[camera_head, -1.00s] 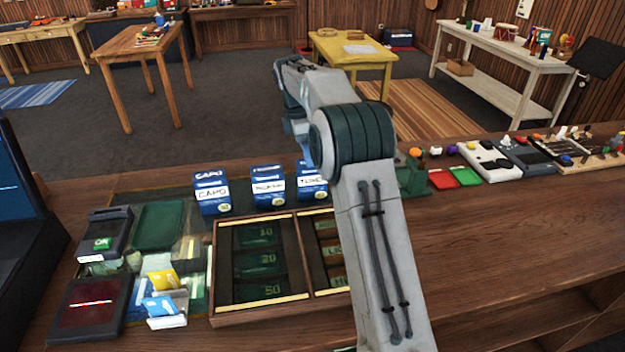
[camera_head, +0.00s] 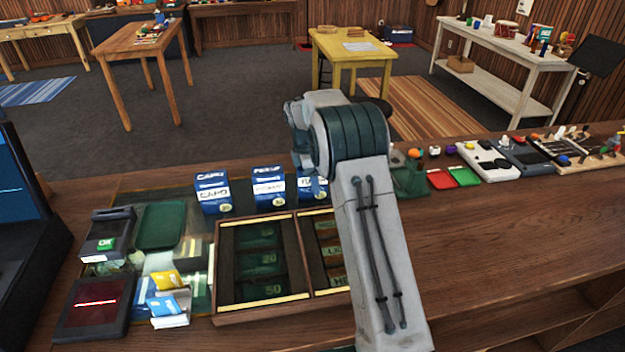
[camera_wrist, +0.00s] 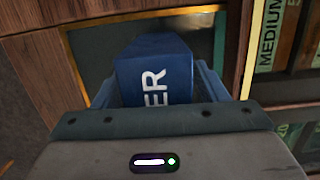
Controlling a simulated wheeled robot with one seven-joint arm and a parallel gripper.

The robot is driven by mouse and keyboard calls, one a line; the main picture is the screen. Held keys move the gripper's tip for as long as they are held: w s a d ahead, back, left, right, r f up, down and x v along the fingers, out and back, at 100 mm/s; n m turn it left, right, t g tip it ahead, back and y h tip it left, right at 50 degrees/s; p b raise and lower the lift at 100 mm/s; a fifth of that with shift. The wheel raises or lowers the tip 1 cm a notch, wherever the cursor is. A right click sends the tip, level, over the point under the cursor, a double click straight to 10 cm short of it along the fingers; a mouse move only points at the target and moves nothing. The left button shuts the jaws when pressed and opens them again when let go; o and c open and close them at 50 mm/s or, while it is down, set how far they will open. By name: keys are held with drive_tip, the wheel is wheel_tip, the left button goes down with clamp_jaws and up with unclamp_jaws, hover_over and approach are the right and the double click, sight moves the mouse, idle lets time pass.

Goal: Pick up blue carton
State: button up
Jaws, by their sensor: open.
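Three blue cartons with white labels stand in a row on the counter in the head view: a left one reading CAPO (camera_head: 212,192), a middle one (camera_head: 268,187), and a right one (camera_head: 309,186) partly hidden by my arm. In the wrist view a blue carton (camera_wrist: 157,68) with the white letters ER lies between the two fingers of my gripper (camera_wrist: 156,82). The fingers are open, one on each side of it. I cannot tell whether they touch it. My gripper is hidden behind my arm in the head view.
A wooden cash tray (camera_head: 226,317) lies in front of the cartons. A card stand (camera_head: 170,318) and a card terminal (camera_head: 108,235) are at left. Red and green pads (camera_head: 452,177) and several pedals are at right. The counter's right front (camera_head: 480,235) is clear.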

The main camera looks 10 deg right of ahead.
drive_tip(key=c, duration=1.1)
drive_tip(key=shift+c, duration=0.2)
drive_tip(key=shift+r, duration=0.15)
